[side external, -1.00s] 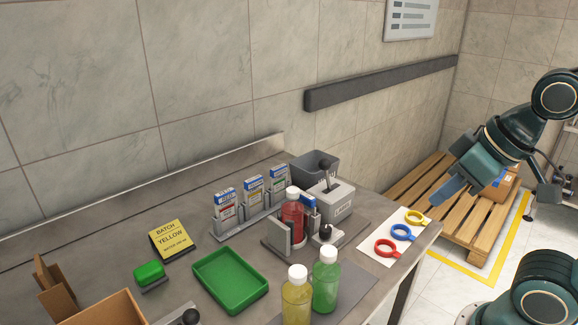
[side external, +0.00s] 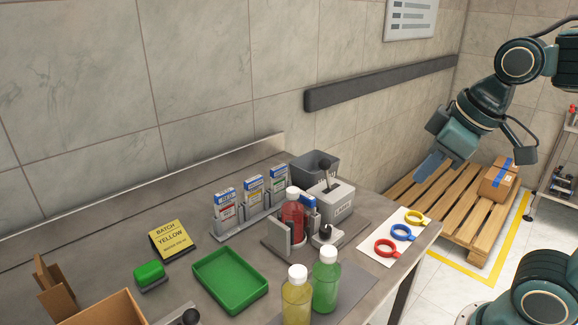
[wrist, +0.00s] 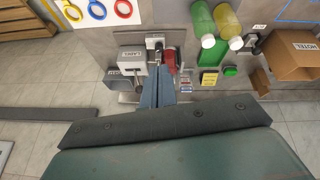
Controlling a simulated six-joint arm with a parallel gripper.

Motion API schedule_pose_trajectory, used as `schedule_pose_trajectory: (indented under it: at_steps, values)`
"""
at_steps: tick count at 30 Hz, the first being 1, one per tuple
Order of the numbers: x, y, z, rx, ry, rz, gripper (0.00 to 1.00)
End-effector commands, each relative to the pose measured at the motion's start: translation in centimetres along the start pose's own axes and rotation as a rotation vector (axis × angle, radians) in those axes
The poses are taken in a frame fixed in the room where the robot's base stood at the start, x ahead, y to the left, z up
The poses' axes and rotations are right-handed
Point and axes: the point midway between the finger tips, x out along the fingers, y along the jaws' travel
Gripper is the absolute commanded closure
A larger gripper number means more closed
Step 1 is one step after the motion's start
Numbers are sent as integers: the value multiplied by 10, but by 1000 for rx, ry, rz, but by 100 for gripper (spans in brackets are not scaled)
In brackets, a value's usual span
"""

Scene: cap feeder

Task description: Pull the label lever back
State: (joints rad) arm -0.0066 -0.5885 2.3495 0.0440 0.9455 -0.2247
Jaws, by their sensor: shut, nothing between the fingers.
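The label lever (side external: 326,172) has a dark knob on a thin metal stem and stands up from a grey box (side external: 342,205) at the right of the bench. The grey box also shows in the wrist view (wrist: 130,54), left of my fingers. My gripper (side external: 425,172) is shut and empty. It hangs in the air to the right of the lever, above the pallet side, apart from everything. In the wrist view my gripper (wrist: 160,72) points down toward the bench.
A red bottle (side external: 292,220) stands in a fixture left of the lever box. A dark grey bin (side external: 318,166) is behind the box. Yellow, blue and red rings (side external: 403,232) lie on a white sheet to its right. Green and yellow bottles (side external: 326,285) stand in front.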

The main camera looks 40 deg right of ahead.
Motion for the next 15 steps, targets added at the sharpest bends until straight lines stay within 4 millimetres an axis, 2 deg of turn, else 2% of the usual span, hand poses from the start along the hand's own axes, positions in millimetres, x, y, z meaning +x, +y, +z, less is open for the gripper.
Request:
schedule_pose_trajectory:
  at_steps: [15]
  values:
    - [13, 24, -82, -360, -115, -7, 100]
